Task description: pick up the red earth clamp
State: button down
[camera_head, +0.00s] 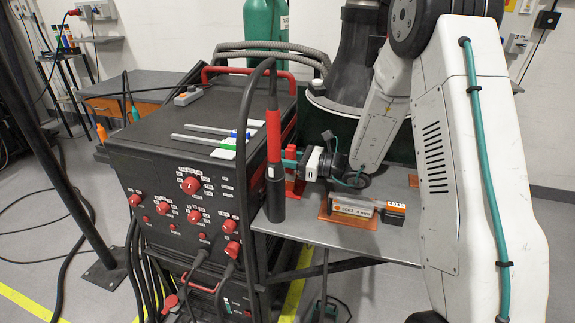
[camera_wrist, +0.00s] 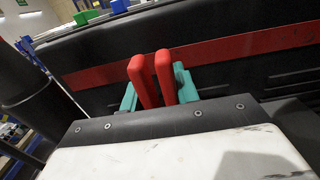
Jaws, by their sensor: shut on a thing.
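The red earth clamp shows in the wrist view as two upright red arms (camera_wrist: 143,82) close together. My gripper (camera_wrist: 156,92) has its teal fingers on either side of them and is shut on the clamp. In the head view my gripper (camera_head: 291,158) is beside the right side of the black welding machine, partly behind a red and black torch (camera_head: 274,135). Red parts (camera_head: 295,186) show just below my fingers there. The clamp's lower end is hidden, and I cannot tell whether it touches the surface below.
The black welding machine (camera_head: 165,200) stands close on the left, with white, blue and green markers (camera_head: 222,132) on top. An orange and grey box (camera_head: 368,208) lies on the metal shelf (camera_head: 330,238). Thick hoses and a dark cylinder (camera_head: 352,55) are behind.

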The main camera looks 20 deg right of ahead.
aim_at(295, 149)
jog(key=r, duration=0.3)
jog(key=shift+s+d+r, duration=0.15)
jog(key=shift+d+r, duration=0.15)
jog(key=shift+r, duration=0.05)
jog(key=v, duration=1.7)
jog(key=shift+s, duration=0.15)
